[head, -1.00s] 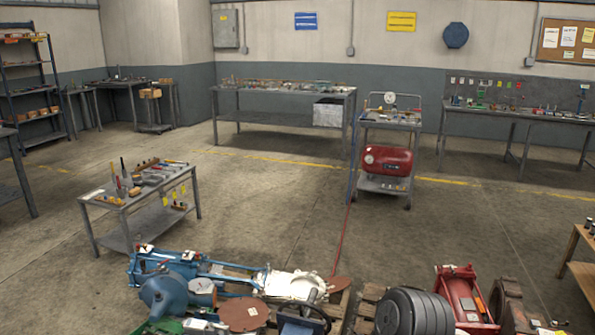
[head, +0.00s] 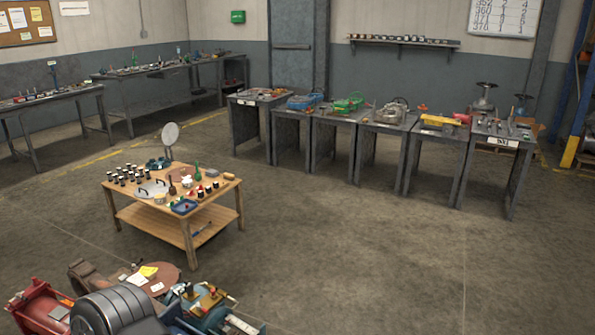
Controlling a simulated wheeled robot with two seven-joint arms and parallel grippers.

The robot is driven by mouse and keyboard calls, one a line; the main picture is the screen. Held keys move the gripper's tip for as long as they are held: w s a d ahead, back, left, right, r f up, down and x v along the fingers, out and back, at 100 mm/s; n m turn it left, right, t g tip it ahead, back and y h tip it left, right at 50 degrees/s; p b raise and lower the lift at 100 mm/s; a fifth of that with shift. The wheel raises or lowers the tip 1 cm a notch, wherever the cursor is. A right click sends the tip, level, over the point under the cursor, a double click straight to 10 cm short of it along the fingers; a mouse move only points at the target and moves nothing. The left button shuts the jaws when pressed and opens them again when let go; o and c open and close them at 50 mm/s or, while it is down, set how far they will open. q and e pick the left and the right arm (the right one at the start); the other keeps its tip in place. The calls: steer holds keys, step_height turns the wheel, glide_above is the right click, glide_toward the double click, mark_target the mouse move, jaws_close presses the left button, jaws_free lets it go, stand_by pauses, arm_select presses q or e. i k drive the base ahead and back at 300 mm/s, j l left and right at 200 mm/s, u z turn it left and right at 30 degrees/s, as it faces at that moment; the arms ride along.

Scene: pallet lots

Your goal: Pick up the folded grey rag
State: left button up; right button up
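I cannot make out a folded grey rag in the head view; the items on the tables are small. A wooden two-tier table (head: 222,207) stands left of centre. On its top are several black jars with light lids, a round grey piece with dark handles (head: 153,188), a blue tray (head: 184,206) and green bottles. A row of grey metal stands (head: 335,150) at the back carries tools and machine parts. Neither of my grippers is in view.
Machine parts lie at the lower left, among them a black ribbed drum (head: 112,312), a red casting (head: 38,306) and a brown disc (head: 160,278). Workbenches (head: 60,97) line the left wall. A blue and yellow upright (head: 572,145) stands at the right. The floor at centre and right is clear.

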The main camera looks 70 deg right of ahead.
mark_target(211, 172)
steer(key=z, duration=1.9)
